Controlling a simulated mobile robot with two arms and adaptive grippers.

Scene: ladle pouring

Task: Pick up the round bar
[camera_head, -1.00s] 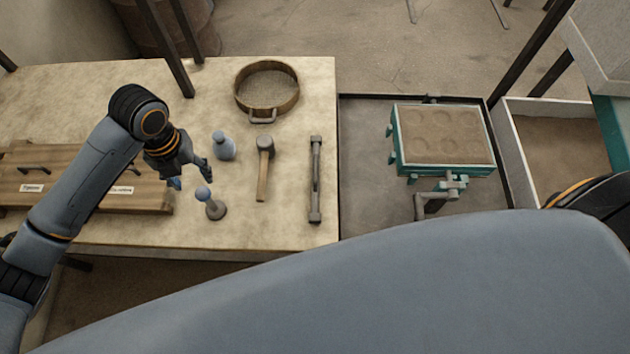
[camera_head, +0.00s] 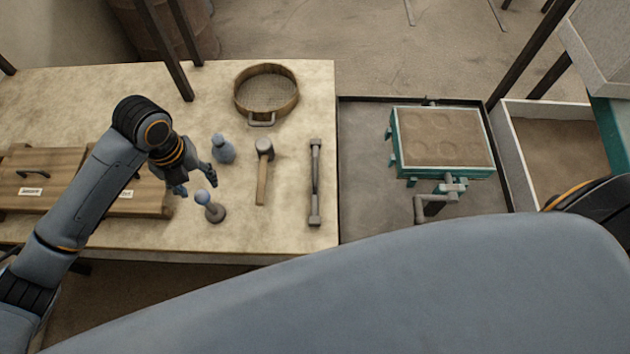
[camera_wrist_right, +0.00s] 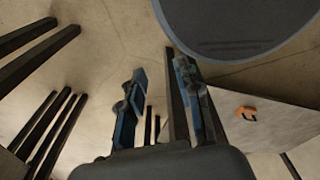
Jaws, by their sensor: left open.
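The round bar (camera_head: 315,184) is a long, dark grey bar with thicker ends. It lies on the right part of the table, pointing toward and away from me. My left gripper (camera_head: 197,187) is open and empty, well to the left of the bar, above the table near a small blue-knobbed tool (camera_head: 205,199). My right gripper (camera_wrist_right: 160,72) shows in the right wrist view with its fingers apart and nothing between them. The bar does not show in that view.
A wooden-handled mallet (camera_head: 263,175) and a blue-grey bottle-shaped object (camera_head: 223,149) lie between my left gripper and the bar. A round sieve (camera_head: 266,92) is behind. A teal moulding box (camera_head: 441,173) stands right of the table (camera_head: 110,90). Wooden lidded boxes (camera_head: 70,160) are at left.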

